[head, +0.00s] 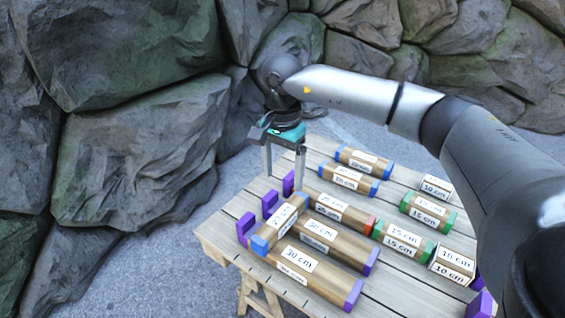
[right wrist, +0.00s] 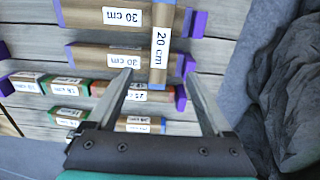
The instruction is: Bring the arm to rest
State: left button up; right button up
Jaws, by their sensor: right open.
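My right arm reaches in from the right, and its gripper (head: 284,178) hangs pointing down over the far left edge of the wooden table (head: 222,232). The jaws are open with nothing held between them. In the right wrist view the gripper (right wrist: 159,78) has its fingers apart, and the end of a 20 cm block (right wrist: 160,50) appears between the tips, beyond them. In the head view this block (head: 280,222) lies across the left ends of two 30 cm blocks (head: 336,243), apart from the gripper. My left gripper is not in view.
Purple stops (head: 289,183) line the table's left edge. Several shorter blocks, such as one marked 15 cm (head: 403,240) and one marked 10 cm (head: 452,265), lie in rows to the right. A rock wall (head: 140,125) rises behind and left, with grey ground between.

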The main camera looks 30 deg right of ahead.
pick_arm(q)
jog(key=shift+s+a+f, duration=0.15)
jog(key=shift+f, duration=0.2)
pick_arm(e)
jog(key=shift+r, duration=0.5)
